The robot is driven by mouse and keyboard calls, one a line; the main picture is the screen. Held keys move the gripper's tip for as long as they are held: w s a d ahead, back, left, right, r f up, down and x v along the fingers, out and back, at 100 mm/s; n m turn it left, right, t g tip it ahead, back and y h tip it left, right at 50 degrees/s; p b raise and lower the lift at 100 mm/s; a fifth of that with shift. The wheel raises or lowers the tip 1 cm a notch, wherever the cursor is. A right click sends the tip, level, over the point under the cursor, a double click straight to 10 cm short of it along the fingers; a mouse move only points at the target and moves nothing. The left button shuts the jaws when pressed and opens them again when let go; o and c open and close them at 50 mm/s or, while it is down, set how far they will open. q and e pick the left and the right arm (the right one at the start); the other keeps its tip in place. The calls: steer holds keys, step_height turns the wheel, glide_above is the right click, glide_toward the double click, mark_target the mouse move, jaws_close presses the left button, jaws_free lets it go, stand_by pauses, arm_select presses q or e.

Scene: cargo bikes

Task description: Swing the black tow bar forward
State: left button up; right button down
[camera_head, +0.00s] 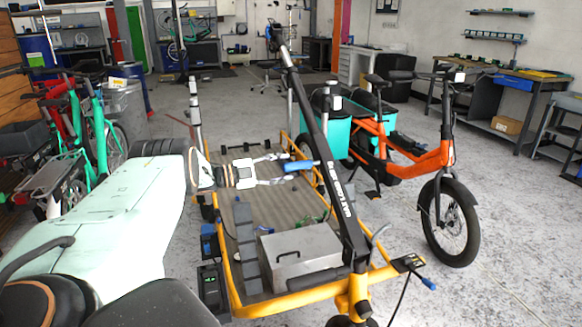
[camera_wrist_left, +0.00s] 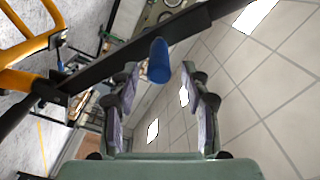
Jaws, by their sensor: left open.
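The black tow bar (camera_head: 325,150) slants up from the front end of the yellow-framed cargo bike (camera_head: 309,297), its top leaning away from me. A blue grip (camera_head: 303,165) sticks out from its side toward my left gripper. My left gripper (camera_head: 284,169) is open above the cargo bed, its fingertips close to the grip's free end. In the left wrist view the bar (camera_wrist_left: 110,65) crosses diagonally beyond the fingers, and the blue grip (camera_wrist_left: 159,62) shows in the gap between the fingertips (camera_wrist_left: 159,74). I cannot tell whether they touch. My right gripper is not in view.
A grey metal box (camera_head: 300,252) sits on the bed near the bar's foot. An orange bike (camera_head: 420,160) stands close on the right. Green bikes (camera_head: 100,135) stand at the left. The floor behind the cargo bike is mostly open.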

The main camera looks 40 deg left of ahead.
arm_select(q)
steer(key=v, duration=0.8)
steer(key=shift+s, duration=0.2)
steer(key=shift+a, duration=0.2)
steer(key=shift+s, duration=0.1)
